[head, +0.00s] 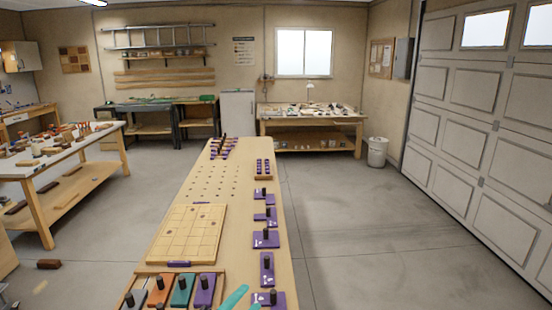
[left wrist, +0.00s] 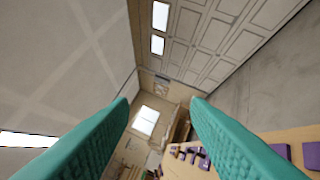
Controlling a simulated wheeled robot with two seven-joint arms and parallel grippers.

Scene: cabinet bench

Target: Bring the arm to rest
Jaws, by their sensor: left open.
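The gripper is open and empty. My right gripper is not in view.
Purple blocks with black knobs (head: 266,239) line the bench's right edge. A wooden grid board (head: 188,232) lies on its left. A tray at the near end holds coloured blocks (head: 181,290). A cluttered table (head: 60,152) stands at left. The floor at right (head: 370,230) is clear.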

